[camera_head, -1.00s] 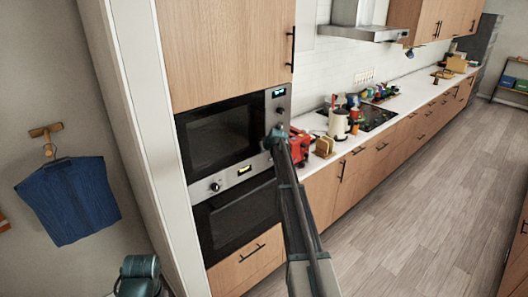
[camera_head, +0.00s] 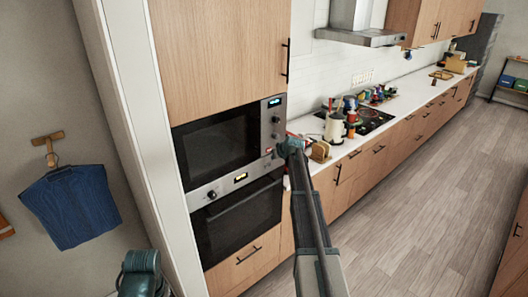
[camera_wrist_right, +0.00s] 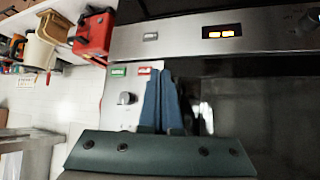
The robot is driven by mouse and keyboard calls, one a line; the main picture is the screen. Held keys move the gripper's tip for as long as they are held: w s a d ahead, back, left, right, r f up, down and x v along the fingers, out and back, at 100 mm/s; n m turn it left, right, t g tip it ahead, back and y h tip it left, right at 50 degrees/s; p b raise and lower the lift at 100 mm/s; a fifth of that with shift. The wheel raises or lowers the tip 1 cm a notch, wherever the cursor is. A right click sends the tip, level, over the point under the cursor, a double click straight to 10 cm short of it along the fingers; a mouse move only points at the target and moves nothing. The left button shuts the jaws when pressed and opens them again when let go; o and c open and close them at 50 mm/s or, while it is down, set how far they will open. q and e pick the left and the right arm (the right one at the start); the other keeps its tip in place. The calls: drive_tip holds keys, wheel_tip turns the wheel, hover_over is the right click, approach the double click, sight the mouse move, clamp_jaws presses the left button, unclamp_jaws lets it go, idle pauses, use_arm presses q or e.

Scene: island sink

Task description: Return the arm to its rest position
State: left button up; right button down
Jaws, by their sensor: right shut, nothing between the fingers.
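My right arm comes up from the bottom centre of the head view. Its gripper (camera_head: 290,146) is in front of the right edge of the built-in oven and microwave column. In the right wrist view the two blue fingers (camera_wrist_right: 162,100) lie together, shut and empty, over a steel panel. Whether they touch the panel, I cannot tell. A teal part of my own body is at the bottom left of the head view; my left gripper does not show.
The microwave (camera_head: 218,146) and oven (camera_head: 238,218) are closed. The counter (camera_head: 395,105) to the right carries a toaster (camera_head: 320,151), a cream kettle (camera_head: 334,127) and a hob (camera_head: 372,117). A red appliance (camera_wrist_right: 95,35) shows in the wrist view. The wooden floor (camera_head: 420,220) is clear.

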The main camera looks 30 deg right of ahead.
drive_tip(key=s+a+f+n+g+y+b, duration=0.15)
drive_tip(key=s+a+f+b, duration=0.3)
drive_tip(key=a, duration=0.65)
drive_tip(key=s+a+f+n+g+b, duration=0.1)
drive_tip(key=s+a+f+g+b, duration=0.15)
drive_tip(key=s+a+f, duration=0.6)
drive_tip(key=s+a+f+n+g+y+b, duration=0.1)
drive_tip(key=s+a+f+b, duration=0.2)
drive_tip(key=a, duration=1)
drive_tip(key=s+a+f+g+b, duration=0.1)
drive_tip(key=s+a+f+b, duration=0.2)
drive_tip(key=s, duration=0.5)
drive_tip(key=s+a+f+n+g+h+b, duration=0.1)
drive_tip(key=s+a+f+b, duration=0.3)
drive_tip(key=s, duration=0.5)
drive_tip(key=s+a+f+n+g+h+b, duration=0.1)
drive_tip(key=s+a+f+g+b, duration=0.1)
drive_tip(key=s+a, duration=0.5)
wheel_tip(320, 180, down, 3)
drive_tip(key=shift+s+a+r+g+b, duration=0.1)
drive_tip(key=shift+s+a+g+b, duration=0.25)
drive_tip(key=shift+s+b, duration=0.75)
drive_tip(key=shift+s+d+h, duration=0.1)
drive_tip(key=shift+s+h, duration=0.1)
drive_tip(key=shift+h, duration=0.05)
